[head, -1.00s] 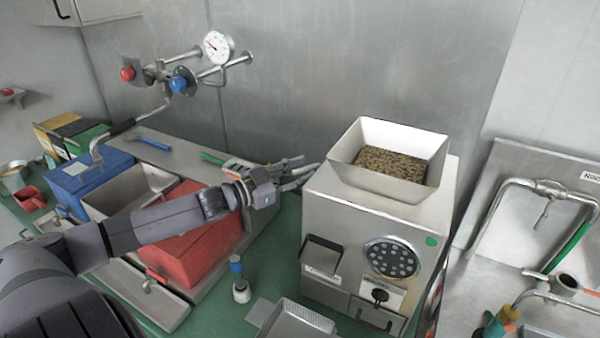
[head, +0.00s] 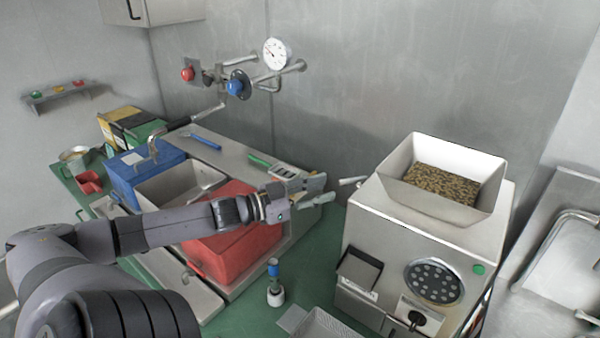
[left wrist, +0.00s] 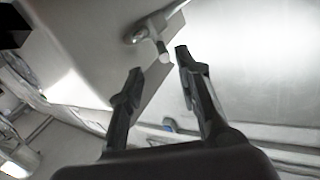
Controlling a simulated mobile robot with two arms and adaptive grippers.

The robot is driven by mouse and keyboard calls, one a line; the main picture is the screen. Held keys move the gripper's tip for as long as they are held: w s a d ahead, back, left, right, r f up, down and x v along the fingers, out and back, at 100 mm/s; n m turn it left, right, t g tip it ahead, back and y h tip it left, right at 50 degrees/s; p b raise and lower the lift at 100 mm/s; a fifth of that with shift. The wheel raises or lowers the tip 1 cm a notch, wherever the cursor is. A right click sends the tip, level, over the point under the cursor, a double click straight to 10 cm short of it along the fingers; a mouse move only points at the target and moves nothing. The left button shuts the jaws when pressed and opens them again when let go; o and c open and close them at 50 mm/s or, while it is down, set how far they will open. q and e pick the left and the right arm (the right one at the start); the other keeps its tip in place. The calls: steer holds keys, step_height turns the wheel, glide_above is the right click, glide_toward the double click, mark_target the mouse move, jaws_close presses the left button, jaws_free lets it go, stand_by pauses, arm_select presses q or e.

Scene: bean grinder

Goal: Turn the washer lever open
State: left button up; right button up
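A small grey lever (head: 353,180) sticks out from the left side of the metal grinder (head: 400,235); I take it for the washer lever. In the left wrist view the lever (left wrist: 160,48) shows as a short bar on a round pivot, just ahead of the fingertips. My left gripper (head: 318,191) is just left of the grinder, its fingers pointing at the lever. The left wrist view shows the two fingers (left wrist: 158,66) apart with nothing held between them. Whether a finger touches the lever I cannot tell. My right gripper is out of view.
A hopper of beans (head: 442,182) tops the grinder. A small blue-topped bottle (head: 275,290) stands on the green counter (head: 240,316). Wall pipes carry a gauge (head: 277,54).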

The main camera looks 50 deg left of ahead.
arm_select(q)
steer(key=shift+v, duration=2.45)
steer(key=shift+c, duration=0.2)
